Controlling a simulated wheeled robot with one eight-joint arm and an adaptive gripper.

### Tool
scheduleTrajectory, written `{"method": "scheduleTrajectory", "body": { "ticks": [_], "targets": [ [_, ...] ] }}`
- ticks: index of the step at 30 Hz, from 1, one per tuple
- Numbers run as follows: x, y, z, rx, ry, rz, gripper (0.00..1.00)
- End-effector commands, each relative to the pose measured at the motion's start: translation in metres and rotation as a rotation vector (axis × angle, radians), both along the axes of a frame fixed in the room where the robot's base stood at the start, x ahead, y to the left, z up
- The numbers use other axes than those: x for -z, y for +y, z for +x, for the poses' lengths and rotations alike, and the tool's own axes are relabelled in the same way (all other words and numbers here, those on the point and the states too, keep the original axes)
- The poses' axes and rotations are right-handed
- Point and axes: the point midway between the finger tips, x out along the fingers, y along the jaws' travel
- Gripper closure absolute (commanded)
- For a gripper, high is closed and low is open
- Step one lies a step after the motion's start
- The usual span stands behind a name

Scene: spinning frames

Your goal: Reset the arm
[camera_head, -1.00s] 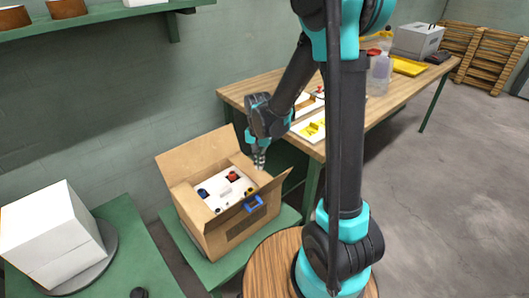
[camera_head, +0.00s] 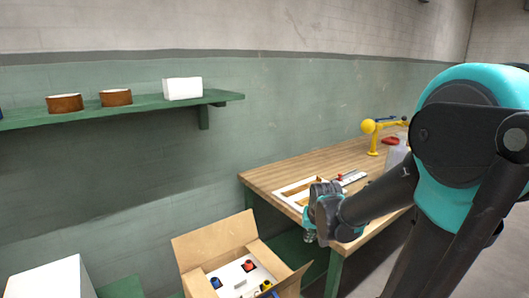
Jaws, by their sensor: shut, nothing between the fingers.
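My gripper (camera_head: 309,236) hangs at the end of my dark and teal arm, pointing down in the lower middle of the head view. It is shut and holds nothing. It is to the right of and above an open cardboard box (camera_head: 187,252). My arm reaches in from the right side, and its upper joint is large and close to the camera.
The box holds a white panel (camera_head: 238,278) with coloured parts. A wooden workbench (camera_head: 277,177) stands behind my gripper, with a white frame (camera_head: 297,192) and a yellow stand (camera_head: 373,146) on it. A green shelf (camera_head: 141,107) and a white box (camera_head: 52,281) are at left.

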Motion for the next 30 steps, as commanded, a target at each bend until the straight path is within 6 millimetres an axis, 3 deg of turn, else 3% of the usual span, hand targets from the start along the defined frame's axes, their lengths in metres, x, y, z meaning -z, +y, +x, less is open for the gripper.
{"method": "scheduleTrajectory", "body": {
  "ticks": [10, 21, 25, 30],
  "targets": [
    [-0.026, -0.039, -0.016, -0.086, -0.179, -0.099, 1.0],
    [0.036, -0.038, -0.118, -0.097, 0.03, -0.085, 1.0],
    [0.046, -0.038, -0.137, -0.098, 0.068, -0.082, 1.0],
    [0.048, -0.038, -0.141, -0.098, 0.076, -0.082, 1.0]
  ]
}}
